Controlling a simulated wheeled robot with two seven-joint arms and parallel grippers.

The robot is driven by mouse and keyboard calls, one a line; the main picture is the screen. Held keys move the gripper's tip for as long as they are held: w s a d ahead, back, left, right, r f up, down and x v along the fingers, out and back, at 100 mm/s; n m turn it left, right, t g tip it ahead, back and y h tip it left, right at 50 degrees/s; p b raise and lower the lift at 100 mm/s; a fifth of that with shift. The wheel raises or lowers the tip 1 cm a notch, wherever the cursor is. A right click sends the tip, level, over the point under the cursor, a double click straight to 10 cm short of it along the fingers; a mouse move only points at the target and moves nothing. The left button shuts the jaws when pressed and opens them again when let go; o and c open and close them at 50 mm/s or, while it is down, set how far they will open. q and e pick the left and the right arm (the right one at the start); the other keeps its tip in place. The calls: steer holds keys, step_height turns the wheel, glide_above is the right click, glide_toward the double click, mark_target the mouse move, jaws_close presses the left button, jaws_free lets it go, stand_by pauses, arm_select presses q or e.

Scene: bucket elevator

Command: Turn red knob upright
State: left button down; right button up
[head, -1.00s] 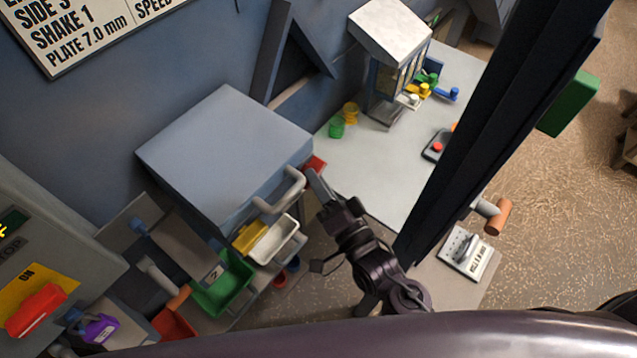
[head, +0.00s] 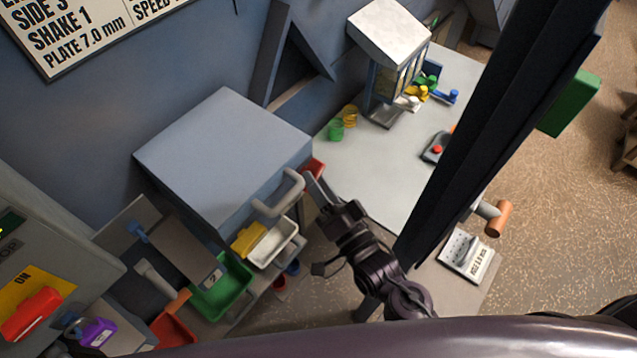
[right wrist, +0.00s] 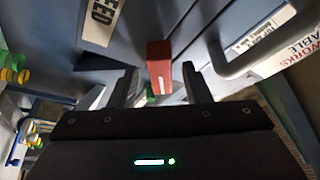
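A red block-shaped knob (head: 315,167) shows at the right side of the blue-grey box, just beyond my right gripper. In the right wrist view the red knob (right wrist: 159,65) stands out ahead, in line with the gap between my fingers. Its long side runs up and down in that picture. My right gripper (head: 314,184) is open; its two fingers (right wrist: 158,90) are apart with clear space on both sides of the knob. I cannot tell how deep the knob sits between them. My left gripper is not in view.
A grey bar handle (head: 281,196) on the box is close beside my right gripper. Below it are a white tray (head: 272,243) and a green tray (head: 222,287). A red lever (head: 31,313) sits on a yellow ON plate. A dark column (head: 500,130) crosses the right side.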

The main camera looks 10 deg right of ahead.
steer(key=b+v, duration=0.3)
steer(key=v, duration=0.4)
steer(key=shift+s+d, duration=0.2)
steer(key=shift+s, duration=0.15)
steer(key=shift+o, duration=0.3)
steer(key=shift+f, duration=0.1)
